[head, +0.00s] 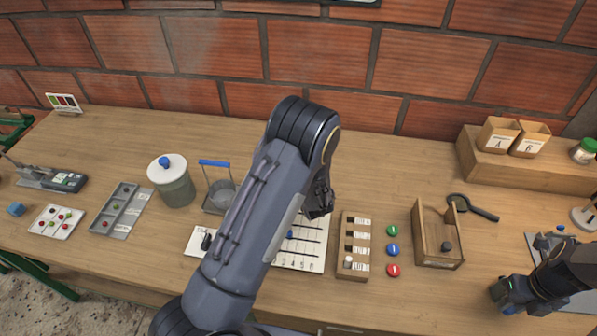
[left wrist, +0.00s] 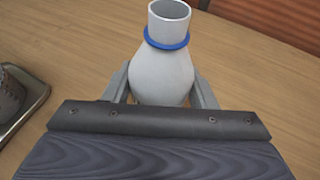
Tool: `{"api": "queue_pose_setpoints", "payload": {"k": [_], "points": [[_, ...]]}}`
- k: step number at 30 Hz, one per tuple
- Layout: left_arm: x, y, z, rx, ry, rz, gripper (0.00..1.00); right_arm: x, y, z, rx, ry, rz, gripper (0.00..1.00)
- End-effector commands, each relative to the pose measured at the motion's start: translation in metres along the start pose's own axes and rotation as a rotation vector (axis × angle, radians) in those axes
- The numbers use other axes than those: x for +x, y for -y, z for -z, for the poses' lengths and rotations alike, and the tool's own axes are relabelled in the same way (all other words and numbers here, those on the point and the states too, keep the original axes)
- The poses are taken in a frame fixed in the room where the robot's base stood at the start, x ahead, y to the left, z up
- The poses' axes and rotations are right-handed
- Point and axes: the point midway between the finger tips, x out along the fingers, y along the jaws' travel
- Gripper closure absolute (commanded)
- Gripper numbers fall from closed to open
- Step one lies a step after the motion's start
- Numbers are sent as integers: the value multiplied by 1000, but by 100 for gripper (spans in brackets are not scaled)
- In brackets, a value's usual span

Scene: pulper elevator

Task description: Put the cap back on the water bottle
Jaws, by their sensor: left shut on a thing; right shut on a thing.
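The water bottle (left wrist: 162,75) is white with a blue ring (left wrist: 167,38) below its neck. Its mouth is open and bare. My left gripper (left wrist: 161,88) is shut on the bottle's body, one finger on each side. In the head view my left gripper (head: 319,203) is near the middle of the bench, and the bottle cannot be made out there. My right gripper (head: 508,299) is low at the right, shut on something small. A bluish patch shows at its fingertips; I cannot tell whether it is the cap.
A wooden tray (head: 437,258) with a dark piece, a magnifier (head: 472,207) and coloured discs (head: 392,250) lie between the grippers. A lidded pot (head: 172,185) and trays stand left. A raised shelf (head: 540,172) with labelled boxes stands back right. The back middle of the bench is clear.

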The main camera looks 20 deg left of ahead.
Motion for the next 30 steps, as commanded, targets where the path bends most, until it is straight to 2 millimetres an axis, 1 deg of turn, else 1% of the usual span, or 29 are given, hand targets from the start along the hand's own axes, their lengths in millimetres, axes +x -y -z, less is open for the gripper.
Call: {"api": "queue_pose_setpoints", "payload": {"k": [8, 11, 14, 18, 22, 27, 30], "points": [[-2, 0, -6, -3, 4, 1, 79, 3, 0, 0, 0, 0, 0, 96], [-5, 1, -14, -4, 5, 2, 79, 8, 0, 0, 0, 0, 0, 96], [-11, 1, -30, -8, 6, 2, 79, 14, 0, 0, 0, 0, 0, 96], [-48, -3, -48, -6, 3, 6, 79, 17, 0, 0, 0, 0, 0, 96], [-81, -7, -66, -6, 3, 6, 79, 19, 0, 0, 0, 0, 0, 96], [-121, -12, -66, -2, 1, 6, 79, 25, 0, 0, 0, 0, 0, 96], [-140, -16, -66, -3, 1, 4, 79, 27, 0, 0, 0, 0, 0, 96]]}}
